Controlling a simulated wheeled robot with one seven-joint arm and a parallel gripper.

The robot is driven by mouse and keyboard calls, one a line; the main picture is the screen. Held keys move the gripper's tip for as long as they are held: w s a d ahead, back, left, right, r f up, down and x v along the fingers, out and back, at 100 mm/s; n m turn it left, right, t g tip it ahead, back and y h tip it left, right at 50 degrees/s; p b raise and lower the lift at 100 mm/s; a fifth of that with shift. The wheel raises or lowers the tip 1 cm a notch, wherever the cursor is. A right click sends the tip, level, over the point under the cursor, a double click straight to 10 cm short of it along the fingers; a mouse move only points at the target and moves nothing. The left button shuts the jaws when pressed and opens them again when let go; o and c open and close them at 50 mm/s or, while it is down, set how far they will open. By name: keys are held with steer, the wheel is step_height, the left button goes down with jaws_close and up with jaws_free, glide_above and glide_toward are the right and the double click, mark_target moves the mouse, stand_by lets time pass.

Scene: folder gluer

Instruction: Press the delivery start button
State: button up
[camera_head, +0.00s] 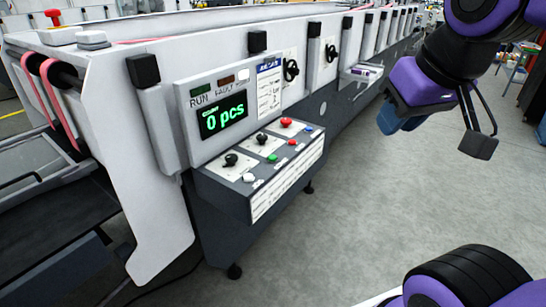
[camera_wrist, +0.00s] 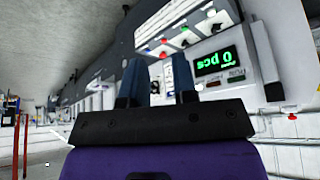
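The control panel (camera_head: 262,165) juts from the machine's side, below a green display (camera_head: 222,116) reading "0 pcs". It carries a white button (camera_head: 249,177), a green button (camera_head: 272,158), a small red button (camera_head: 292,141), a blue button (camera_head: 309,129), a large red button (camera_head: 286,122) and two black knobs. The labels are too small to read, so I cannot tell which is delivery start. My gripper (camera_head: 396,120) is empty, right of the panel and apart from it. In the wrist view, my gripper (camera_wrist: 158,82) shows two dark blue fingers with a gap between; the panel (camera_wrist: 181,38) appears upside down.
The long white machine (camera_head: 125,110) runs from the left to the far back. Grey floor (camera_head: 350,210) right of the panel is clear. A small trolley (camera_head: 515,60) with items stands at the back right.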

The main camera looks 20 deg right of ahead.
jaws_close()
stand_by(1.4)
